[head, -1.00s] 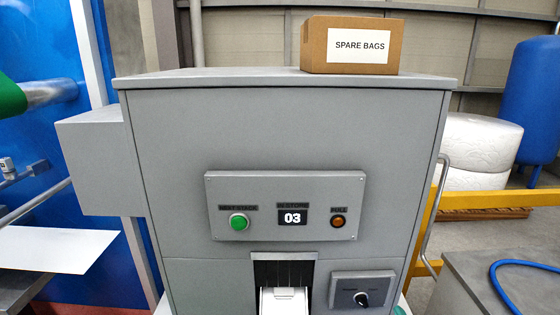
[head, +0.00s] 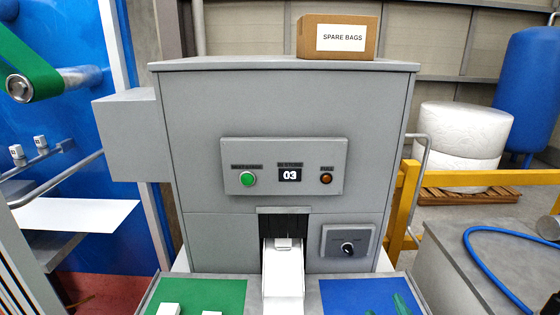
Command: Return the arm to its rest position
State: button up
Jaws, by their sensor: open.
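My gripper and arm do not show in the head view, so I cannot see where the arm is. The view is filled by a grey cabinet (head: 285,110) with a control panel (head: 212,160). The panel has a green button (head: 247,179), a small display (head: 289,175) reading 03 and an amber lamp (head: 326,179). A white chute (head: 283,275) comes out of a slot below the panel. A dark knob (head: 347,248) sits on a small plate to its right.
A green mat (head: 215,290) and a blue mat (head: 350,292) flank the chute, with small items on both. A box marked SPARE BAGS (head: 310,37) stands on the cabinet. A yellow rail (head: 404,200) and a grey block with a blue hose (head: 490,270) are at right.

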jog(key=s+d+f+m+g+h+b, duration=0.1)
jog(key=s+d+f+m+g+b, duration=0.3)
jog(key=f, duration=0.6)
jog(key=s+d+f+m+g+h+b, duration=0.15)
jog(key=s+d+f+g, duration=0.35)
jog(key=f, duration=0.5)
jog(key=s+f+m+g+y+b, duration=0.1)
jog(key=s+f+g, duration=0.3)
jog(key=s, duration=0.5)
jog(key=s+f+m+g+y+b, duration=0.1)
jog(key=s+f+m+g+b, duration=0.2)
jog(key=s+f, duration=0.4)
jog(key=s+g, duration=0.1)
jog(key=s, duration=0.2)
jog(key=shift+a+f, duration=0.35)
jog(key=shift+f, duration=0.05)
jog(key=shift+s, duration=0.1)
